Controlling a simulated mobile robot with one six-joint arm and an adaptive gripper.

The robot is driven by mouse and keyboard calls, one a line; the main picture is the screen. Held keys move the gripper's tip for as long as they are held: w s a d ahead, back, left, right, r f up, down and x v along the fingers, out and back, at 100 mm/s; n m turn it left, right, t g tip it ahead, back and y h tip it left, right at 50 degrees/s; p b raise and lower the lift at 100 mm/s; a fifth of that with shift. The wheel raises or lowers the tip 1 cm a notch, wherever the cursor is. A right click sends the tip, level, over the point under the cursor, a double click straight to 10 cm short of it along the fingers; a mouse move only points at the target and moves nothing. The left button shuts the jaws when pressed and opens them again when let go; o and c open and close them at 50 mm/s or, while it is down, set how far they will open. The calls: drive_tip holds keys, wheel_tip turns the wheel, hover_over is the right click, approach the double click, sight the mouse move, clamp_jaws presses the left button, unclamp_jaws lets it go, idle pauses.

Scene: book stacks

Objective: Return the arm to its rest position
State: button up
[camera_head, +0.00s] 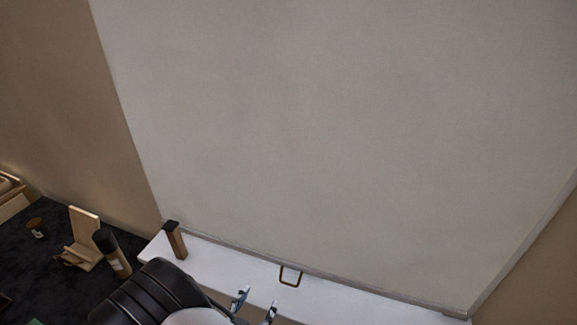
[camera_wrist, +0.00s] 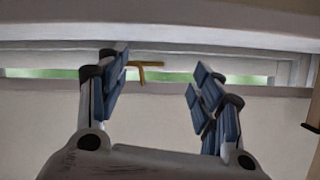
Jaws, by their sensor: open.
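My gripper (camera_head: 257,299) shows at the bottom middle of the head view, in front of the white ledge. In the wrist view my gripper (camera_wrist: 160,82) is open, its two blue-padded fingers wide apart with nothing held between them. My black, ribbed arm shows to its left in the head view, and its lower part is cut off by the frame's edge.
A brass loop handle (camera_head: 290,276) is at the white ledge (camera_head: 345,300), just beyond my gripper; a brass piece (camera_wrist: 146,69) also shows past the fingers. A dark-capped block (camera_head: 175,241) stands at the ledge's left end. A bottle (camera_head: 113,254) and wooden stand (camera_head: 84,240) are further left.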

drive_tip(key=w+a+r+g+y, duration=0.3)
drive_tip(key=w+r+y, duration=0.25)
drive_tip(key=r, duration=0.55)
drive_tip(key=s+d+r+n+g+y, duration=0.1)
drive_tip(key=d+r, duration=0.2)
drive_tip(key=r, duration=0.4)
drive_tip(key=s+d+r+n+g+y, duration=0.1)
drive_tip(key=d+r+n+y, duration=0.1)
drive_tip(key=r, duration=0.4)
drive_tip(key=s+d+r+n+g+h, duration=0.1)
drive_tip(key=s+d+r+h, duration=0.1)
drive_tip(key=s+d, duration=0.8)
drive_tip(key=s+d+r+n+g+h, duration=0.2)
drive_tip(key=s+d+r, duration=0.3)
drive_tip(key=s+d, duration=0.6)
drive_tip(key=shift+s+b, duration=0.45)
drive_tip(key=shift+s, duration=0.2)
drive_tip(key=shift+r, duration=0.1)
